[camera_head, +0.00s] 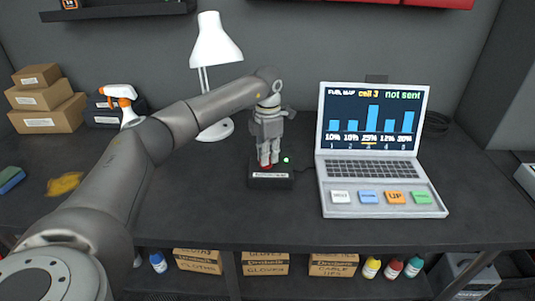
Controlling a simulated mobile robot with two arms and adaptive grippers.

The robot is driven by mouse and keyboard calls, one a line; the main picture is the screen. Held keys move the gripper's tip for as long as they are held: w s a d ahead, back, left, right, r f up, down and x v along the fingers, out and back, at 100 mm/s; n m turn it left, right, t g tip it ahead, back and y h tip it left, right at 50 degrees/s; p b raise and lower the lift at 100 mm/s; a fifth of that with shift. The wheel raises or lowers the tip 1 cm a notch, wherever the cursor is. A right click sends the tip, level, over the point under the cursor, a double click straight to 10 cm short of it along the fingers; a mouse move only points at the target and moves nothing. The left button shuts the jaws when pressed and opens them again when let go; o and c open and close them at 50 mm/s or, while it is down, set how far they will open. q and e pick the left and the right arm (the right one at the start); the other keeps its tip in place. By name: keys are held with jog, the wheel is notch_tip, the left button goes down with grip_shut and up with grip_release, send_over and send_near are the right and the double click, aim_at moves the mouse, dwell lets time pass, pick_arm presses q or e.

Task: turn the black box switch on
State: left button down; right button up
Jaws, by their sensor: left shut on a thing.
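The black box (270,182) sits on the dark workbench, left of the laptop, with a white label on its front. A small green light (287,160) glows at its right top. My left gripper (267,165) points down onto the top of the box. Its fingers are shut on the box's switch, of which only a bit of red (265,168) shows at the fingertips. The fingers hide most of the switch, so I cannot tell its position. My right gripper is not in view.
The open laptop (378,190) stands close on the right; its screen reads "cell 3" and "not sent". A white lamp (215,45) stands behind my left arm. A spray bottle (122,100), cardboard boxes (40,98) and a yellow cloth (64,184) lie left.

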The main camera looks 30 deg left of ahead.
pick_arm(q)
jog(key=m, duration=0.4)
jog(key=shift+d+r+m, duration=0.1)
jog(key=shift+m, duration=0.3)
dwell(0.4)
jog(key=c, duration=1.5)
grip_release()
jog(key=shift+s, duration=0.1)
notch_tip(320, 180, up, 12)
